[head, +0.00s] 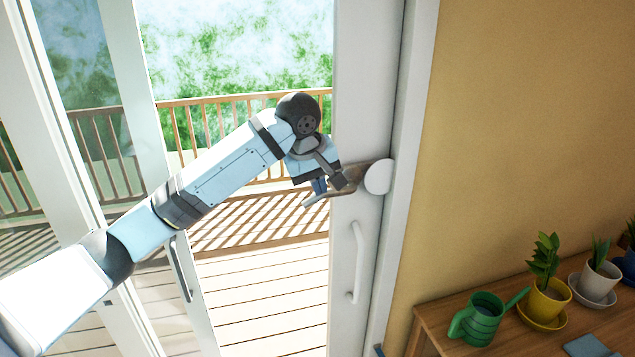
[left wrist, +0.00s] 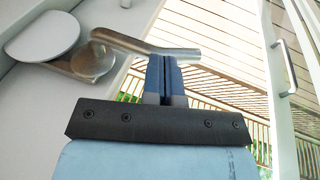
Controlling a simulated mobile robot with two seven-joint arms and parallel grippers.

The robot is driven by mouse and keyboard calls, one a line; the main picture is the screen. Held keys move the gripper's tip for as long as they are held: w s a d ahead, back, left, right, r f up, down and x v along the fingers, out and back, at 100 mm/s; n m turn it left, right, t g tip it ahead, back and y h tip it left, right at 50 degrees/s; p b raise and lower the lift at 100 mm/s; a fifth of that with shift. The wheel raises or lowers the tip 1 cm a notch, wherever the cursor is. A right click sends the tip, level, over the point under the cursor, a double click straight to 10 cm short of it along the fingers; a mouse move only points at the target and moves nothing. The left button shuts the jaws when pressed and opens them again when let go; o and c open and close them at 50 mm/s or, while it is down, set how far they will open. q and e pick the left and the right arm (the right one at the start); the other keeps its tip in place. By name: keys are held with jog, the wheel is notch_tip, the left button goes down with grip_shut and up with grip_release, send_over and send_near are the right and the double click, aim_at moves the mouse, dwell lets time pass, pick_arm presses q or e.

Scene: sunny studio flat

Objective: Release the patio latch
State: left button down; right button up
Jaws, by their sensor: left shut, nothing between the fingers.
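The patio latch is a metal lever (head: 316,198) on the white door stile (head: 357,110), with a pale round disc (head: 378,177) beside its pivot. In the left wrist view the lever (left wrist: 145,46) runs rightward from its round metal hub (left wrist: 92,62), with the pale disc (left wrist: 42,36) to the left. My left gripper (head: 320,186) is at the lever in the head view. In the left wrist view its blue fingers (left wrist: 164,72) are shut together, empty, with their tips right by the lever's bar. I cannot tell whether they touch it. My right gripper is not in view.
A white vertical pull handle (head: 357,262) is below the latch; another handle (head: 181,268) is on the left panel. At right, a wooden table (head: 440,330) holds a green watering can (head: 477,318) and potted plants (head: 548,300). A railed deck (head: 265,285) lies outside.

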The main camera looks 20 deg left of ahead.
aim_at(311, 203)
pick_arm(q)
jog(key=shift+f, duration=0.15)
jog(key=t+h, duration=0.1)
jog(key=f+h+b, duration=0.1)
jog(key=shift+s+a+f+t+h, duration=0.2)
jog(key=shift+t+h, duration=0.1)
jog(key=shift+t, duration=0.1)
jog(key=shift+f+t+h+b, duration=0.35)
jog(key=shift+f+t+h, duration=0.05)
jog(key=shift+f+h, duration=0.2)
notch_tip(311, 203, down, 2)
jog(key=shift+n+t+h, duration=0.4)
jog(key=shift+t+h, duration=0.4)
jog(key=shift+h, duration=0.2)
jog(key=f, duration=0.1)
jog(key=f+t+h, duration=0.1)
jog(key=d+f+t+h, duration=0.1)
jog(key=shift+w+p, duration=0.3)
jog(key=shift+w, duration=0.1)
jog(key=shift+h, duration=0.3)
